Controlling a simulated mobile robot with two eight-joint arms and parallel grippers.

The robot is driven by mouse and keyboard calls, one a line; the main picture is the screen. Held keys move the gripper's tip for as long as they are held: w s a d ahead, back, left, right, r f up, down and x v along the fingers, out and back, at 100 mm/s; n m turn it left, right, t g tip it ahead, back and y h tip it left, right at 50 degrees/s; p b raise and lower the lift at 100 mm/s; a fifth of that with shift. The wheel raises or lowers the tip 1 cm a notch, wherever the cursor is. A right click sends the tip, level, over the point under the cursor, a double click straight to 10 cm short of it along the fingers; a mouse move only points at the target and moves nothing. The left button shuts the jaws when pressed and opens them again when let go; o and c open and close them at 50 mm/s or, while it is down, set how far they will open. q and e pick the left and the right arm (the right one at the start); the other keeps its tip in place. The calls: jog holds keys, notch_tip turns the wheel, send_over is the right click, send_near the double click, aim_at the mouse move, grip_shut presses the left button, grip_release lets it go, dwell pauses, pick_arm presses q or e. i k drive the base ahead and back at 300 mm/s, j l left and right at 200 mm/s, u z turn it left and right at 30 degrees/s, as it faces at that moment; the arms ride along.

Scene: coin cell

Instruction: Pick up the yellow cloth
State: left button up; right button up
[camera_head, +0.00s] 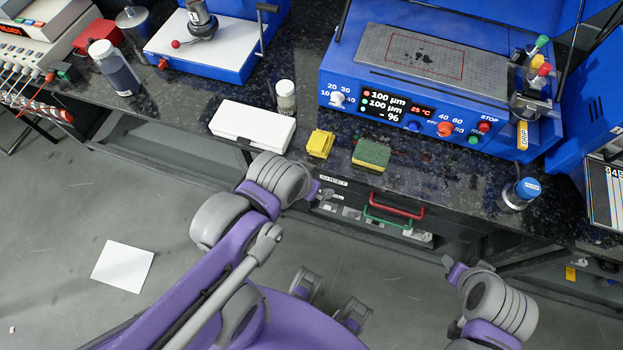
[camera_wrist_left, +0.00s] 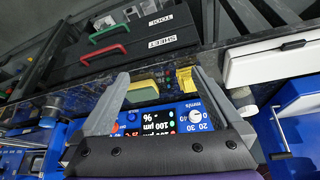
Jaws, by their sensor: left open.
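The folded yellow cloth (camera_head: 320,144) lies on the dark speckled counter near its front edge. It is left of a green-and-yellow sponge (camera_head: 371,154). My left gripper (camera_head: 316,190) is in front of the counter edge, below the cloth in the head view and apart from it. In the left wrist view my left gripper (camera_wrist_left: 160,76) is open and empty. The cloth (camera_wrist_left: 186,79) shows there beside the right finger, and the sponge (camera_wrist_left: 142,91) shows between the fingers. My right gripper (camera_head: 455,268) is low at the right; its fingers are not clear.
A white box (camera_head: 252,126) and a small jar (camera_head: 286,97) stand left of the cloth. A blue coating machine (camera_head: 400,100) stands behind. Drawers with red (camera_head: 398,206) and green (camera_head: 388,217) handles are below the edge. A blue-capped bottle (camera_head: 520,193) stands right.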

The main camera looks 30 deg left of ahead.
aim_at(319, 145)
jog(key=i+j+u, duration=0.15)
jog(key=u, duration=1.45)
